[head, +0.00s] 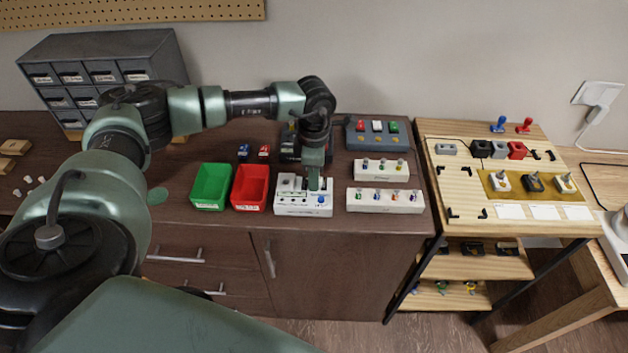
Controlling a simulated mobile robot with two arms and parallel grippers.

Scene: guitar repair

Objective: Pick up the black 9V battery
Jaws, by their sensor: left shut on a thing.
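My left gripper (313,186) reaches down over the white box with knobs (290,208) near the front of the dark workbench. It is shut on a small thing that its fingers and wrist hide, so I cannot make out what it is. I cannot clearly pick out the black 9V battery. A small blue item (243,151) and a small red item (264,151) stand on the bench to the left. A black device (289,145) is partly hidden behind my left wrist. My right gripper is not in view.
A green bin (211,187) and a red bin (251,188) stand left of the white box. White racks (385,200) with coloured parts stand to the right, before a grey switch box (378,134). A light wooden table (470,190) holds more parts. Grey drawers (105,75) stand back left.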

